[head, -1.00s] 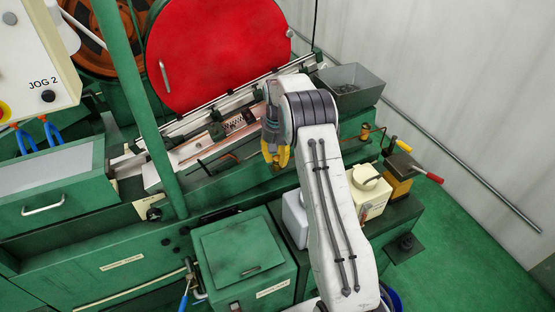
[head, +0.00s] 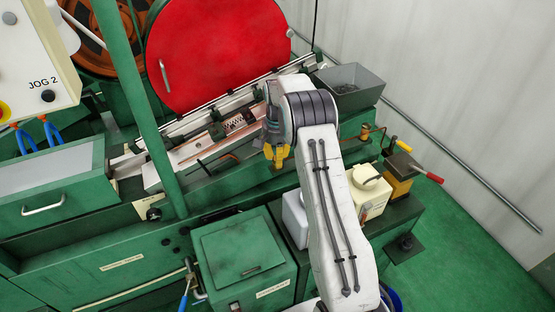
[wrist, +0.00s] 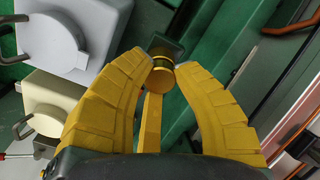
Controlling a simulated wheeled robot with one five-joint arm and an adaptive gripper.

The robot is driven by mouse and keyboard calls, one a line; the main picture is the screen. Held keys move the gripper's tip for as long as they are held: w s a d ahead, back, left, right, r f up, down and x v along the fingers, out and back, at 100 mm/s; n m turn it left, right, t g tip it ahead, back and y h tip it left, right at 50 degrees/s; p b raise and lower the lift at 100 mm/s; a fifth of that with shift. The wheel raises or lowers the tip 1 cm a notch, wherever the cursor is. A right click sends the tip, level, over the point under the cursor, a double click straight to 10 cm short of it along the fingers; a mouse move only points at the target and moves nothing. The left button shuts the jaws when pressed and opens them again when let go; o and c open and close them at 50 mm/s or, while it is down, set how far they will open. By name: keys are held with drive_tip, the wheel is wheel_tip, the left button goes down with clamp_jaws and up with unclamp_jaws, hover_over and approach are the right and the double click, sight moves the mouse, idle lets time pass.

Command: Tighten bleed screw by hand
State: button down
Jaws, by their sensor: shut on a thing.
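The bleed screw shows in the wrist view as a round brass-coloured head (wrist: 162,79) in front of a dark block (wrist: 163,46). My gripper (wrist: 163,66) has its yellow fingertips closed in on both sides of the screw head. A narrow yellow bar runs down from the head between the fingers, and I cannot tell what it belongs to. In the head view my gripper (head: 277,156) points down at the front edge of the green machine. There the screw is hidden behind my gripper and wrist.
A white container (head: 295,217) and a cream container (head: 371,193) stand below, close to my arm. A red round guard (head: 217,55) is behind. A grey bin (head: 350,88) and red-handled lever (head: 428,174) are at right. A green box (head: 243,255) stands in front.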

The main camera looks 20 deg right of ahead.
drive_tip(key=m, duration=0.3)
drive_tip(key=shift+s+f+m, duration=0.1)
drive_tip(key=shift+f+m, duration=0.05)
drive_tip(key=shift+m, duration=0.25)
drive_tip(key=m, duration=0.3)
drive_tip(key=shift+m, duration=1)
drive_tip(key=m, duration=0.5)
drive_tip(key=c, duration=1.4)
unclamp_jaws()
drive_tip(key=shift+o, duration=0.2)
